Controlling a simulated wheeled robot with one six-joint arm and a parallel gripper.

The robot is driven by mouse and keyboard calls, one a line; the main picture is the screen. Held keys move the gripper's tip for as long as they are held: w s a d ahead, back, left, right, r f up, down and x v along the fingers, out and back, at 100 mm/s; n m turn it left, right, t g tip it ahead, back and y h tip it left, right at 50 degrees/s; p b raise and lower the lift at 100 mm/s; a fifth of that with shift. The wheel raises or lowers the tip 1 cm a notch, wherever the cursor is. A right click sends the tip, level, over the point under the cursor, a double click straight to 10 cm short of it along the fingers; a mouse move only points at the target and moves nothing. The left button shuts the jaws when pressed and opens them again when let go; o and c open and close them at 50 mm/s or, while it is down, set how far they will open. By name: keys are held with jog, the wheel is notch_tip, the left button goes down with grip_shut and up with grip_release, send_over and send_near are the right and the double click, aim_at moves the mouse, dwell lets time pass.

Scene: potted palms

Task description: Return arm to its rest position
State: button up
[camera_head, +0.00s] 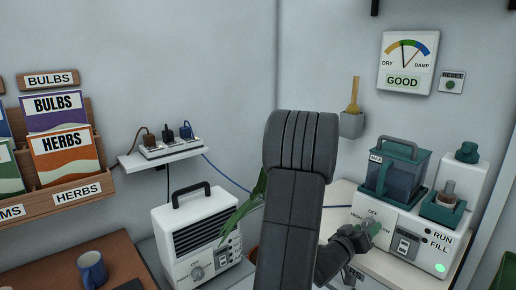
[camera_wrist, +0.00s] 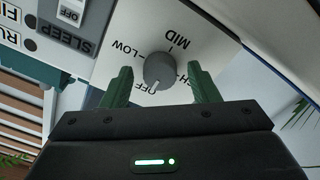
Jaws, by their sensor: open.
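My arm rises through the middle of the head view, and my gripper (camera_head: 372,230) is at the front of the white humidifier-like machine (camera_head: 408,238). In the wrist view my gripper (camera_wrist: 160,88) is open, with its green fingers on either side of a grey dial knob (camera_wrist: 159,71). The dial is marked OFF, LOW, MID and HIGH, and the knob's pale mark appears to point near OFF.
A white heater-like box (camera_head: 197,237) stands left of my arm, with green leaves (camera_head: 240,217) close to the arm. A shelf with a power strip (camera_head: 170,150) is on the wall. A blue mug (camera_head: 92,269) sits at lower left. A gauge (camera_head: 407,62) reads GOOD.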

jog(key=shift+a, duration=0.1)
jog(key=v, duration=1.3)
jog(key=x, duration=1.3)
jog(key=shift+d, duration=0.2)
jog(key=shift+a+m+b, duration=0.1)
jog(key=shift+m+b, duration=0.25)
jog(key=shift+m, duration=0.55)
jog(key=m+b, duration=0.1)
jog(key=m, duration=0.4)
jog(key=v, duration=1.3)
jog(key=shift+s+a, duration=0.2)
jog(key=shift+a, duration=0.2)
jog(key=shift+p, duration=0.3)
